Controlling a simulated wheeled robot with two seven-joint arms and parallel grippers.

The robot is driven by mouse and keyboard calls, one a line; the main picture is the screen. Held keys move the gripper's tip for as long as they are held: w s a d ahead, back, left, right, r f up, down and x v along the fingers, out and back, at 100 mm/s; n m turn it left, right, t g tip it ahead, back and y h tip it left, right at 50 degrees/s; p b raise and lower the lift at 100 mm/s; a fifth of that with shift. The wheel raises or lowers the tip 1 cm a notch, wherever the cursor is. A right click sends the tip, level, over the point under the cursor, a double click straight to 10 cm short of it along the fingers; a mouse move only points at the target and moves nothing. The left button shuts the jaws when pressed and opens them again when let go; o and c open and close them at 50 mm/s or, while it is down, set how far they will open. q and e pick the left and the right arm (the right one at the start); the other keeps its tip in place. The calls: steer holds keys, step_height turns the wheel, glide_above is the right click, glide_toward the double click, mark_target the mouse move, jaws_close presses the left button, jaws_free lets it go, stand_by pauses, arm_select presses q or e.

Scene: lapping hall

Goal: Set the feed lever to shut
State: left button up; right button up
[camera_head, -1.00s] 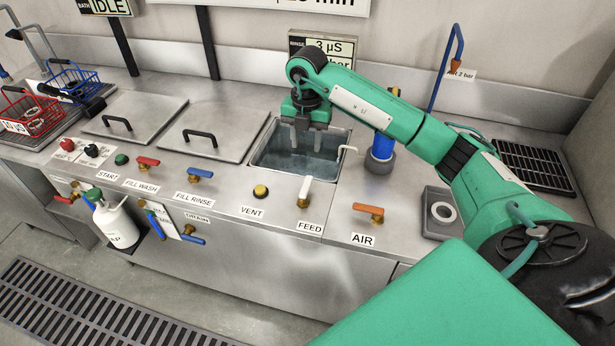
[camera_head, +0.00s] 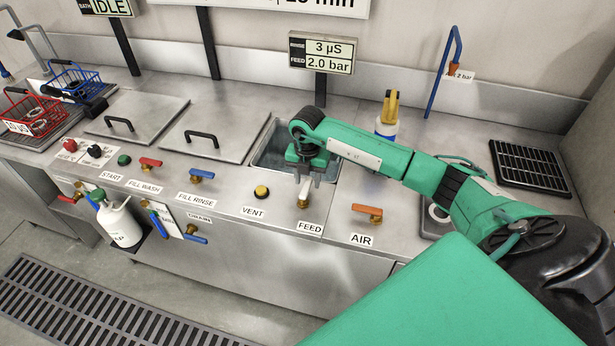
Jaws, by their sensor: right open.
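The feed lever (camera_head: 304,194) has a white handle on a brass base and stands on the bench front, just behind the FEED label (camera_head: 310,227). Its handle points up and away from me. My right gripper (camera_head: 311,175) is open, jaws pointing down, right above and around the top of the lever handle. I cannot tell whether the fingers touch it. The readout (camera_head: 321,52) at the back shows feed 2.0 bar. My left gripper is not in view.
The open rinse tank (camera_head: 268,156) lies behind the lever, partly hidden by my arm. The orange AIR lever (camera_head: 367,211) is to the right, the yellow VENT button (camera_head: 261,192) to the left.

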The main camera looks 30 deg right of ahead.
jaws_close()
